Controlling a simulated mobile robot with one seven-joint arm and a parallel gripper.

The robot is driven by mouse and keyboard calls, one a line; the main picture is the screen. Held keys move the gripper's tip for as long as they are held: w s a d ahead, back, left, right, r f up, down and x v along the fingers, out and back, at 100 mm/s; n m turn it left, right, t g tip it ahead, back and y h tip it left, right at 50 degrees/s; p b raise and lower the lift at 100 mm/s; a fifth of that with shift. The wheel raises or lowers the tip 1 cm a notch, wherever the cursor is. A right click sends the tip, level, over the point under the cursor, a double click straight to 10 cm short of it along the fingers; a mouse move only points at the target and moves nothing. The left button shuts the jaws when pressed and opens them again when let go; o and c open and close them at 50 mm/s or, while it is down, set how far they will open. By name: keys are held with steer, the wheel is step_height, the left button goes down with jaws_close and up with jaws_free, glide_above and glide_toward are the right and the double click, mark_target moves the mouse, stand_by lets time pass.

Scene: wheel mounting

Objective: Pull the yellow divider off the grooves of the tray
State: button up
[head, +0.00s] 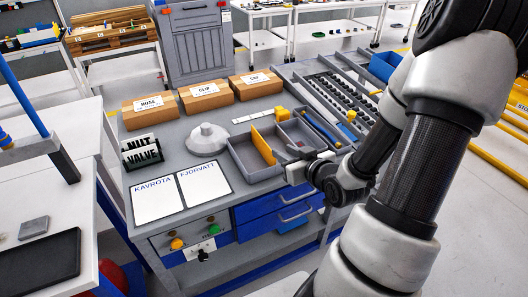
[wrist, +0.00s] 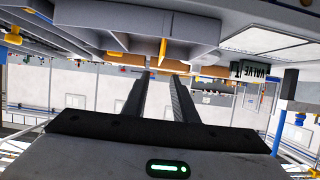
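The yellow divider (head: 263,146) stands upright across the grey tray (head: 241,166) on the workbench in the head view. In the wrist view, which looks upside down, the divider (wrist: 163,50) shows as a narrow yellow edge against the grey tray (wrist: 120,22). My gripper (head: 296,160) is at the tray's front right side, to the right of the divider and apart from it. In the wrist view my gripper (wrist: 158,78) has its two dark fingers spread with nothing between them. The divider's edge appears beyond the fingertips, roughly in line with the gap. The grooves are not clear.
A yellow block (head: 282,114) lies behind the tray. A grey cone-shaped part (head: 207,140) and white sheets (head: 204,181) lie to its left. Cardboard boxes (head: 204,97) stand at the back. A rack of small dark parts (head: 345,100) is at the right.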

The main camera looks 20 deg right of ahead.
mark_target(263, 141)
steer(key=b+x, duration=0.6)
steer(key=x, duration=0.9)
steer(key=shift+w+a+f, duration=0.15)
steer(key=shift+w+f, duration=0.05)
steer(key=shift+f, duration=0.1)
jaws_close()
stand_by(1.3)
